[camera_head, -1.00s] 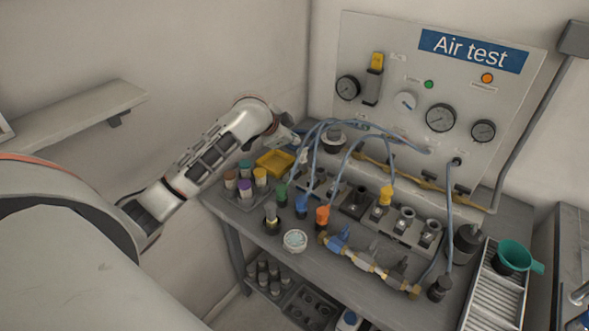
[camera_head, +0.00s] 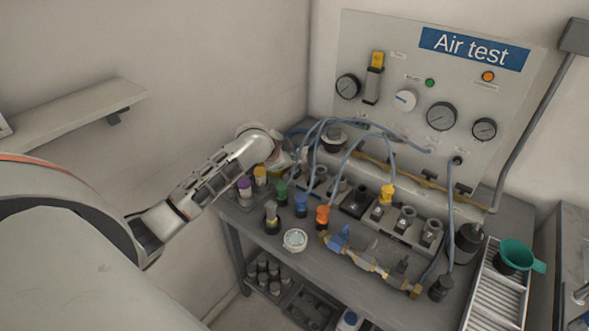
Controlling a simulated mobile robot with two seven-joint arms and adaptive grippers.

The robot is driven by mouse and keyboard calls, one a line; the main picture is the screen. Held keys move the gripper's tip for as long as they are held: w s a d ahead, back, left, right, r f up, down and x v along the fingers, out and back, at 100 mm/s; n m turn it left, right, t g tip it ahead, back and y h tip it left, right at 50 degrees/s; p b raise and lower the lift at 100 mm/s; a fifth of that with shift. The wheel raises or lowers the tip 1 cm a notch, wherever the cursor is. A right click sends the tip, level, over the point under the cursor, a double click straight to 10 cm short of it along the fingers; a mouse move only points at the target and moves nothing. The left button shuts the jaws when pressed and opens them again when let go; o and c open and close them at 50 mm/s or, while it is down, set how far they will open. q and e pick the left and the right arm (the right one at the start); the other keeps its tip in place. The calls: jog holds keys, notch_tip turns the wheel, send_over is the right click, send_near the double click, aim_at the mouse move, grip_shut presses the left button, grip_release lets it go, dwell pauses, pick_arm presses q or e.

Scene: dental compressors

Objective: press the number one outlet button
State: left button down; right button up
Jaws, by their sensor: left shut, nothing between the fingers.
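My left gripper (camera_head: 284,161) is shut and empty, over the back left part of the workbench (camera_head: 262,235), beside the blue hoses (camera_head: 312,150). Its fingertips are small and partly lost against the hoses, so I cannot tell whether they touch anything. The grey "Air test" panel (camera_head: 392,65) stands at the back. It has a green round button or lamp (camera_head: 430,83) and an orange one (camera_head: 488,76). Small labels are too blurred to read, so I cannot tell which part is the number one outlet button. My right gripper is not in view.
Colored caps, including a green one (camera_head: 281,190), a blue one (camera_head: 301,200) and an orange one (camera_head: 322,214), stand on the bench. A brass manifold (camera_head: 362,263) lies at the front. A green funnel (camera_head: 516,255) is at the right. A wall shelf (camera_head: 75,122) is at the left.

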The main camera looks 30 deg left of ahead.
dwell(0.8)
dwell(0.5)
pick_arm(q)
jog(key=shift+f+p, duration=0.4)
jog(key=shift+p, duration=0.05)
jog(key=shift+f, duration=0.2)
jog(key=shift+f, duration=0.35)
dwell(0.8)
jog(key=shift+r, duration=0.95)
